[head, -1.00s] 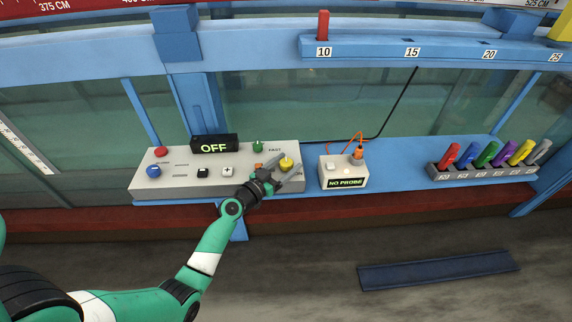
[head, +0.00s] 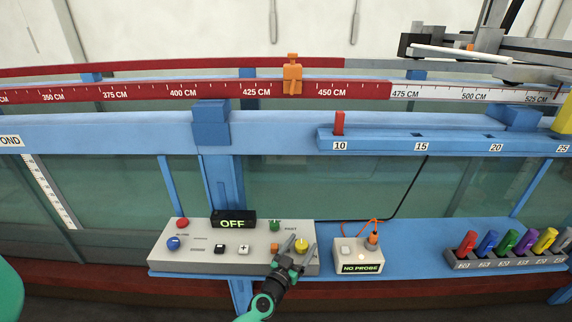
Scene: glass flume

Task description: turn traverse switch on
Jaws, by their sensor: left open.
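The light grey control panel (head: 200,256) sits on the blue ledge. Its display (head: 234,219) reads OFF. A yellow knob (head: 301,245) is at the panel's right end and a green knob (head: 275,226) is near its back edge. My left gripper (head: 302,247) is over the right part of the panel, open, with its two grey fingers on either side of the yellow knob in this view. I cannot tell whether they touch it. Panel lettering around the gripper is covered, and I cannot tell which control is the traverse switch. My right gripper is not in view.
The panel also has a red button (head: 182,223), a blue knob (head: 173,243), a black button (head: 219,248) and a plus button (head: 244,249). A probe box (head: 360,255) reading NO PROBE stands close on the right. A rack (head: 500,261) holds several coloured pieces farther right.

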